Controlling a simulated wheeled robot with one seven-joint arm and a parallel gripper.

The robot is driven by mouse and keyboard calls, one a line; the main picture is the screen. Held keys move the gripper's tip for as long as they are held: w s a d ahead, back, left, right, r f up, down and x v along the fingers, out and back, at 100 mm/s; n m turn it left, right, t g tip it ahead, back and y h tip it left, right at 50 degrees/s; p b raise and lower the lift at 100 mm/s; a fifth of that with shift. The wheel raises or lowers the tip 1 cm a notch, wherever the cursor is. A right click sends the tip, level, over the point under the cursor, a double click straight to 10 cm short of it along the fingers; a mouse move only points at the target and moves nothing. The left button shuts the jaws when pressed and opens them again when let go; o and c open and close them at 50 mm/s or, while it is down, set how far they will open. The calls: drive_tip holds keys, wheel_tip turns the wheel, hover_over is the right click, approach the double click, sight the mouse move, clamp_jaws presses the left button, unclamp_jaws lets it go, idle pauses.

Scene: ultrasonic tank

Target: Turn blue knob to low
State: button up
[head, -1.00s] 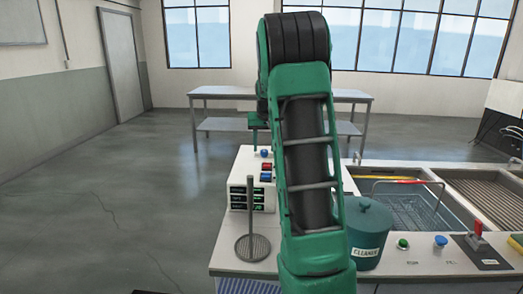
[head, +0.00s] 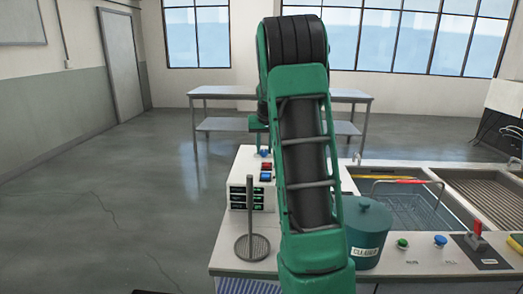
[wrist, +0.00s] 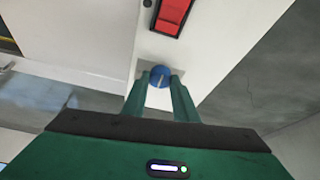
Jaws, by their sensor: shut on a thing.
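The blue knob (wrist: 159,74) sits on the top of a white control box (head: 236,178), with a pale pointer line across its face. In the wrist view, my gripper (wrist: 160,82) has one finger on each side of the knob and is shut on it. In the head view, the knob (head: 264,153) shows just below my gripper (head: 258,125), partly hidden by it. I cannot read any setting marks around the knob.
A red rocker switch (wrist: 173,15) is close to the knob. A round-based stand (head: 252,248) and a teal cleaner bucket (head: 369,222) stand near the box. A tank with a wire basket (head: 405,210) is to the right, behind green and blue buttons (head: 440,240).

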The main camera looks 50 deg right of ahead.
drive_tip(key=n+y, duration=0.1)
drive_tip(key=n, duration=0.2)
drive_tip(key=n+t+y, duration=0.1)
drive_tip(key=n, duration=0.2)
drive_tip(key=shift+d, duration=0.2)
drive_tip(key=n+y, duration=0.2)
drive_tip(key=n, duration=0.3)
drive_tip(key=shift+d, duration=0.1)
drive_tip(key=shift+n, duration=0.4)
drive_tip(key=o, duration=1.1)
drive_tip(key=shift+c, duration=0.2)
drive_tip(key=shift+r, duration=0.15)
drive_tip(key=v, duration=1)
drive_tip(key=shift+r, duration=0.25)
drive_tip(key=shift+d, duration=0.15)
